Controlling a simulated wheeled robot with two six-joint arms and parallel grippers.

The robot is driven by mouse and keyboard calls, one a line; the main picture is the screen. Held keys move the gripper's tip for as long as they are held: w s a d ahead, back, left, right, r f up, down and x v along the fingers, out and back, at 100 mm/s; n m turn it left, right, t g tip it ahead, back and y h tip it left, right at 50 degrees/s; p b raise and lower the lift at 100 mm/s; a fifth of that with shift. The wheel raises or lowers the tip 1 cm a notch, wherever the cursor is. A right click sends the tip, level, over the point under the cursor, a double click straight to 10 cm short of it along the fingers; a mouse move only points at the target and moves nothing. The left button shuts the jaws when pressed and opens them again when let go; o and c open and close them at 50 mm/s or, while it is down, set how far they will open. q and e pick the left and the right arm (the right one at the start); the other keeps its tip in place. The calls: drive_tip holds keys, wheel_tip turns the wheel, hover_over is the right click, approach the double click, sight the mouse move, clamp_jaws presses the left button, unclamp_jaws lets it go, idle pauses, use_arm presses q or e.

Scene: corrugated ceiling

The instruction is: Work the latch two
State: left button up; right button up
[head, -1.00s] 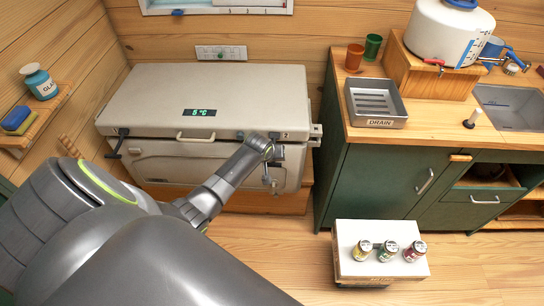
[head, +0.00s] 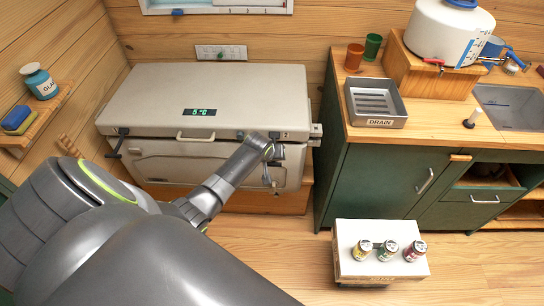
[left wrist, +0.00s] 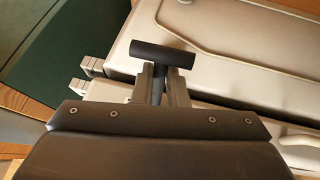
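A beige cooler (head: 215,88) stands against the back wall with its lid down and a display reading 5 °C. Latch two, on the right of its front by a small "2" label (head: 285,135), is mostly hidden behind my left gripper (head: 271,164) in the head view. In the left wrist view the latch shows as a black T-shaped handle (left wrist: 163,53). The two fingers of my left gripper (left wrist: 163,84) stand close on both sides of its stem, with the crossbar beyond the fingertips. The other latch (head: 119,143) is on the cooler's left front. My right gripper is out of view.
A green cabinet (head: 380,185) stands right of the cooler, with a drain tray (head: 376,103) and cups on its top. A white box (head: 350,265) with several small jars is on the floor side. Open floor lies between cooler and box.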

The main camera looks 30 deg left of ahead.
use_arm(q)
drive_tip(key=o, duration=0.5)
drive_tip(key=shift+w+r, duration=0.15)
drive_tip(key=shift+r, duration=0.05)
drive_tip(key=shift+c, duration=0.2)
drive_tip(key=shift+f, duration=0.1)
drive_tip(key=v, duration=1.7)
drive_tip(key=shift+s, duration=0.35)
